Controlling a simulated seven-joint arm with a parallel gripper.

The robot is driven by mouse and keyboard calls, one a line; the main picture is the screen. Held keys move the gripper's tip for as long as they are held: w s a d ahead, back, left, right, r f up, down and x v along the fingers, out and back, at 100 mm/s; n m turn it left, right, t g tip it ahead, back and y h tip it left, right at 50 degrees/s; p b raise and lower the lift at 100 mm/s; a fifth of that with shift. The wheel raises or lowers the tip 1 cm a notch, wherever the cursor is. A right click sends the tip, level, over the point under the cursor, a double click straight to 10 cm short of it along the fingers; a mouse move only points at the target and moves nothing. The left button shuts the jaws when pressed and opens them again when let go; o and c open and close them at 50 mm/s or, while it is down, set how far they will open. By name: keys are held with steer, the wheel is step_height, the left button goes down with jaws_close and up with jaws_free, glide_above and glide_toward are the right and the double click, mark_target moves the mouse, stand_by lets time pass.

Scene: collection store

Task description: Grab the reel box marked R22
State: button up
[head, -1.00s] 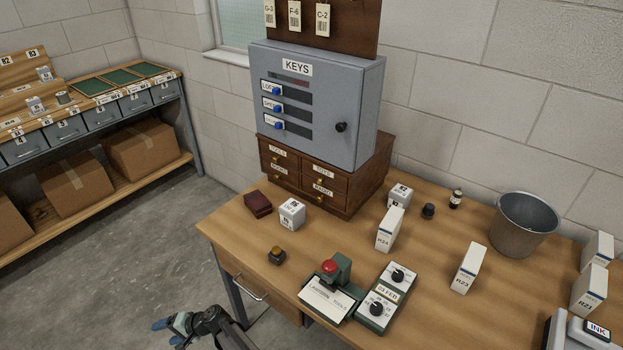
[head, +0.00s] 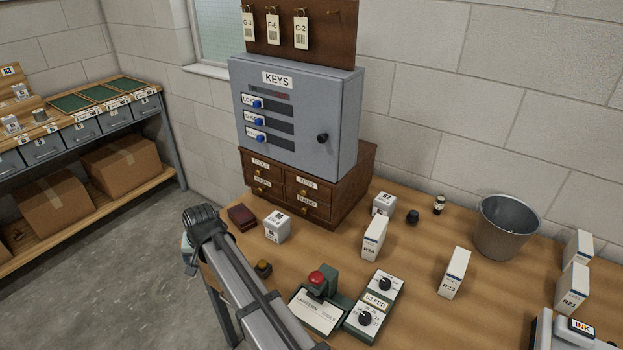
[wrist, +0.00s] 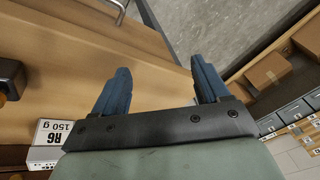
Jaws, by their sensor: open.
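Several upright white reel boxes stand on the wooden desk (head: 420,300) in the head view. One reads R24 (head: 374,238), one R23 (head: 454,272) and one R21 (head: 572,288). Another white box (head: 578,247) stands behind R21 at the right; its label cannot be read, and no R22 mark is legible. My gripper (wrist: 161,86) is open and empty in the wrist view, its two blue fingers apart. In the head view it is mostly hidden behind my arm at the desk's left end, well left of the reel boxes.
A grey key cabinet (head: 297,115) sits on wooden drawers (head: 320,205). White cubes, one marked R6 (wrist: 55,132) in the wrist view, a red-buttoned stamp device (head: 317,290), a dial box (head: 372,305) and a bucket (head: 506,228) occupy the desk. A machine (head: 565,335) stands front right.

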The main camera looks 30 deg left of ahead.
steer(key=w+d+r+m+t+h, duration=0.2)
steer(key=w+d+r+m+t, duration=0.1)
steer(key=w+d+r, duration=0.4)
steer(key=w+d+r+m+t+h, duration=0.25)
steer(key=w+d+r, duration=0.3)
steer(key=w, duration=0.35)
steer(key=w+d+r+m+t+h, duration=0.2)
steer(key=w+d+r+m+h, duration=0.15)
steer(key=w+d+r, duration=0.5)
steer(key=w+d+r+m+t+h, duration=0.25)
steer(key=w+d+r+m, duration=0.25)
steer(key=d+r, duration=0.6)
steer(key=n+g+y, duration=0.5)
steer(key=g+y, duration=0.1)
steer(key=y, duration=0.1)
glide_above(586, 242)
steer(key=s, duration=0.5)
steer(key=shift+h, duration=0.25)
step_height(586, 242, down, 18)
steer(key=shift+w+a+f, duration=0.1)
steer(key=shift+d+f, duration=0.2)
steer(key=x, duration=0.8)
steer(key=shift+w, duration=0.15)
steer(key=shift+w+x, duration=0.25)
steer(key=shift+x, duration=2)
steer(key=shift+w+a+f, duration=0.1)
steer(key=shift+a+f, duration=0.05)
steer(key=shift+f, duration=0.15)
